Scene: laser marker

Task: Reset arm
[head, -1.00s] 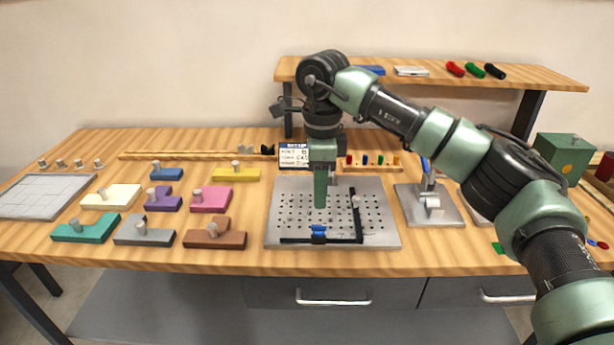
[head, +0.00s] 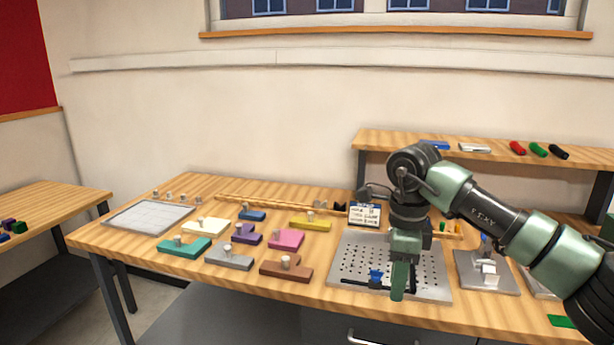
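My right arm reaches in from the right, and its gripper (head: 398,282) points down over the perforated metal plate (head: 350,262) on the workbench. The fingers are seen edge-on, so whether they are open or shut does not show. Nothing can be seen held in them. A small blue piece (head: 376,276) sits on the plate just left of the fingertips, by a black bar that the gripper partly hides. My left gripper is not in view.
Several coloured knobbed blocks, such as the brown block (head: 287,266), lie left of the plate. A grey grid board (head: 150,217) is at the bench's left end. A raised shelf (head: 400,142) holds markers behind the arm. A second table (head: 50,205) stands at far left.

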